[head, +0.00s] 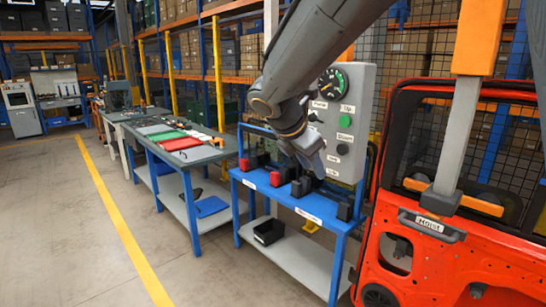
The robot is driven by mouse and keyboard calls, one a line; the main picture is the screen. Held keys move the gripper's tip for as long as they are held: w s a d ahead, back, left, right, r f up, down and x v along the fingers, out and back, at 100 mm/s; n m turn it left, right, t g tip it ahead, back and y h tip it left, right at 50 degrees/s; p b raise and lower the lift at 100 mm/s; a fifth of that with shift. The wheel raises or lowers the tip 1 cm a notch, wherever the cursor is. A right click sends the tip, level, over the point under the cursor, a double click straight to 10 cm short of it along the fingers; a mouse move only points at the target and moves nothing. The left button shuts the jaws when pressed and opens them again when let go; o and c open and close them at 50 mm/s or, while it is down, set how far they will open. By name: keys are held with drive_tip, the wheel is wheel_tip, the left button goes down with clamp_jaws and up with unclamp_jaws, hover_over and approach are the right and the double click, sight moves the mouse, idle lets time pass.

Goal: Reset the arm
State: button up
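My arm comes down from the top of the head view and ends over a blue workbench. My gripper (312,166) points downward, close above or beside the dark blocks on the bench; I cannot tell whether it touches them. Its fingers are small and dark against the blocks, so whether it is open or shut does not show. A grey control panel (345,102) stands behind it, with a round gauge, a green button and dark knobs. My arm hides the panel's left part.
An orange-red door (440,262) with a "Hoist" handle hangs at right on a grey and orange hoist (460,130). The blue bench (310,204) holds red and black items. A black bin (268,231) sits on its lower shelf. The floor at left is clear.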

drive_tip(key=s+d+f+m+g+y+b, duration=0.2)
drive_tip(key=s+d+f+m+b, duration=0.2)
drive_tip(key=s+f+m, duration=0.6)
drive_tip(key=s+d+f+m+g+y+b, duration=0.2)
drive_tip(key=s+d+f+m, duration=0.3)
drive_tip(key=s+f+m, duration=0.5)
wheel_tip(320, 180, down, 7)
drive_tip(key=m+y+b, duration=0.1)
drive_tip(key=m, duration=0.3)
drive_tip(key=shift+s+d+m+g+b, duration=0.25)
drive_tip(key=shift+m+g+b, duration=0.05)
drive_tip(key=shift+b, duration=0.1)
